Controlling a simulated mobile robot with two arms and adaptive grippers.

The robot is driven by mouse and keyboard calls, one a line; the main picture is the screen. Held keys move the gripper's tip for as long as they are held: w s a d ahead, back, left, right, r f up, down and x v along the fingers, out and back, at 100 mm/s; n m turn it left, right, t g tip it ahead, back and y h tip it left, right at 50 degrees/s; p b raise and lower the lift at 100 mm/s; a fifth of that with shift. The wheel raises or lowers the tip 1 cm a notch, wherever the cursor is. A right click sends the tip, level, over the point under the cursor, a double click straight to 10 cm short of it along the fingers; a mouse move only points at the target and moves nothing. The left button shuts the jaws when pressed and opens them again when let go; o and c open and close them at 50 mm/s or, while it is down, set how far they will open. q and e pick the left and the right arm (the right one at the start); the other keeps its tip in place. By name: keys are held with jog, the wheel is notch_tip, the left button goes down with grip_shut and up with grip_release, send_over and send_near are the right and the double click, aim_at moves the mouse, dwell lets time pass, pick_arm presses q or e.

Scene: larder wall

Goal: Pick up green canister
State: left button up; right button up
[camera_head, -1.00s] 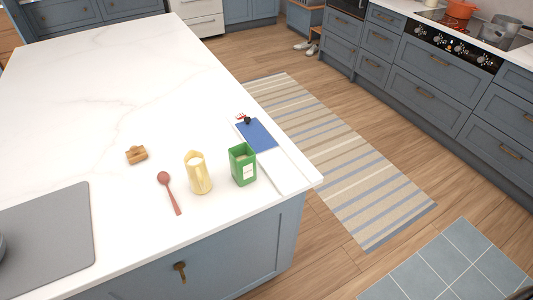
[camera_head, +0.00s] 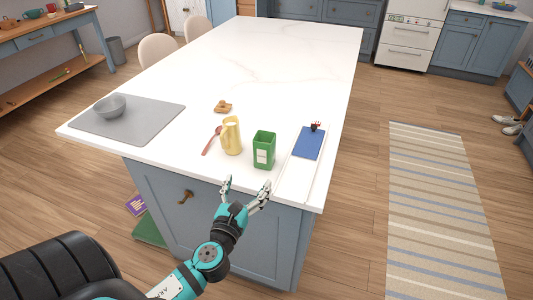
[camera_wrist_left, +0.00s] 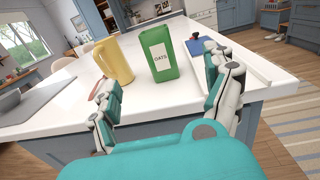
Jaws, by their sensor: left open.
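The green canister (camera_head: 264,151) stands upright near the front edge of the white island top. In the left wrist view the canister (camera_wrist_left: 160,54) shows a white label reading "OATS", between and beyond the fingers. My left gripper (camera_head: 246,190) is open and empty, just short of the counter's front edge and apart from the canister. It also shows in the left wrist view (camera_wrist_left: 166,105), its two fingers spread wide. My right gripper is not in view.
A yellow pitcher (camera_head: 232,136) stands close left of the canister, with a red spoon (camera_head: 211,141) beside it. A blue book or board (camera_head: 309,143) lies to the right. A grey mat (camera_head: 154,115) carries a bowl (camera_head: 110,107). A brown item (camera_head: 222,106) lies farther back.

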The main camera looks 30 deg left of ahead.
pick_arm(q)
jog(key=p, duration=0.2)
send_near(262, 150)
jog(key=x, duration=0.3)
jog(key=shift+w+a, duration=0.2)
jog(key=shift+a, duration=0.05)
jog(key=x, duration=0.3)
jog(key=shift+w+f, duration=0.15)
jog(key=shift+w, duration=0.25)
jog(key=shift+w+a, duration=0.15)
jog(key=shift+w, duration=0.3)
jog(key=p+x, duration=0.1)
jog(key=x, duration=0.4)
jog(key=shift+s, duration=0.1)
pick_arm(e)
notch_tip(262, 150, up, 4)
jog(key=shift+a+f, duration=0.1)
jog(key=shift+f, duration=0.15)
pick_arm(q)
jog(key=shift+c, duration=0.4)
jog(key=shift+c, duration=1.2)
jog(key=c, duration=1.1)
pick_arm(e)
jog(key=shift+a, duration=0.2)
